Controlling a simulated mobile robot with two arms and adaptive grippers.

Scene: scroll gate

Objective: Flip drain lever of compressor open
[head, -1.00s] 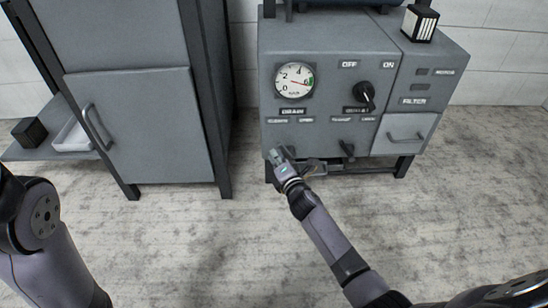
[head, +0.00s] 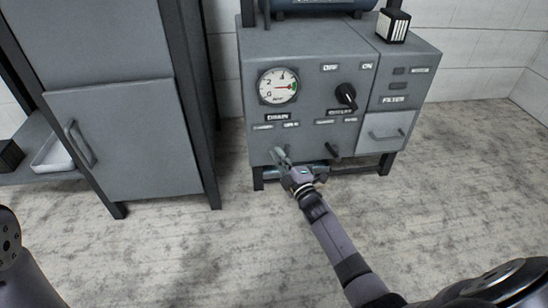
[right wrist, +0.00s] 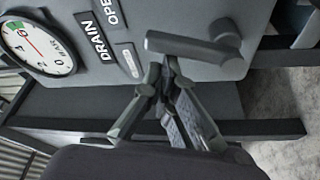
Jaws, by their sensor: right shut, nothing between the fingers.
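The grey compressor cabinet (head: 310,60) fills the back of the head view. Its DRAIN label (head: 278,117) sits below the round gauge. In the right wrist view, the grey drain lever (right wrist: 185,46) runs left from its round pivot (right wrist: 226,36), towards the turned DRAIN and OPEN labels. My right gripper (head: 279,155) is at the panel's lower left, under the DRAIN label, and hides most of the lever in the head view. In the right wrist view, its fingertips (right wrist: 166,68) are together and empty, close beside the handle. I cannot tell if they touch it. My left gripper is not in view.
A second dark lever (head: 333,150) and a black OFF/ON knob (head: 346,95) are to the right on the panel. A grey cabinet (head: 125,135) stands left, with a gap between. A dark frame (head: 350,168) lies below the panel. The floor in front is clear.

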